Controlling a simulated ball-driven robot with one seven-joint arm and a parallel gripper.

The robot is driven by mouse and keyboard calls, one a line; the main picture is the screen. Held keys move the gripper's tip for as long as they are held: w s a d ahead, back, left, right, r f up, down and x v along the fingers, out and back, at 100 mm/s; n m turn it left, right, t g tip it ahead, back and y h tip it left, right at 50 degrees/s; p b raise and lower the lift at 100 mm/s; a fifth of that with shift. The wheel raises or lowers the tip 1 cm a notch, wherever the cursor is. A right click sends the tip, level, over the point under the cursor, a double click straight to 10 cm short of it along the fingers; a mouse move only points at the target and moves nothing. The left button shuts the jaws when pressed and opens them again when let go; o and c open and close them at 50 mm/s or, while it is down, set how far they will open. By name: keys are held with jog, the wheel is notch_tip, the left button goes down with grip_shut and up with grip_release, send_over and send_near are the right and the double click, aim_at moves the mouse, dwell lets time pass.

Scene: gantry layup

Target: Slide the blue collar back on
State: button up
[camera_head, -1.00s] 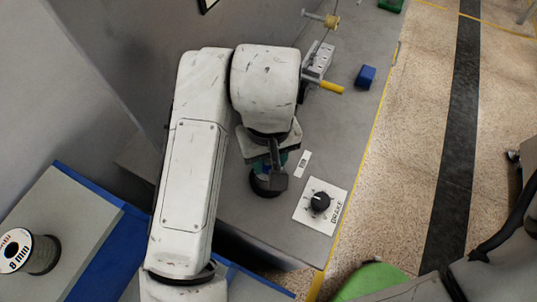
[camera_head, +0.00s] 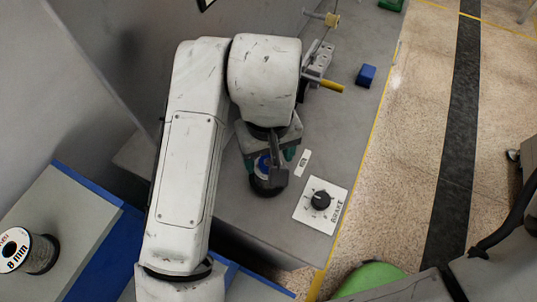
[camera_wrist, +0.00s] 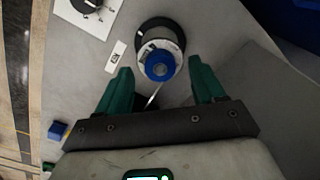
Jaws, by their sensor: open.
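A bit of the blue collar (camera_head: 262,162) also shows in the head view, partly hidden by my wrist. My gripper (camera_wrist: 160,76) is open and empty. Its green fingers stand on either side of the collar, apart from it. My gripper (camera_head: 269,160) points down over the bench in the head view.
A brake dial plate (camera_head: 320,204) lies right of the base, with a small label (camera_head: 302,163) beside it. A blue block (camera_head: 366,76) and a yellow-handled fixture (camera_head: 318,66) stand farther back. An 8 mm spool (camera_head: 28,251) is at lower left.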

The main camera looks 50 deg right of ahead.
notch_tip(320, 180, up, 9)
jog(key=p, duration=0.1)
jog(key=shift+r, duration=0.15)
dwell(0.6)
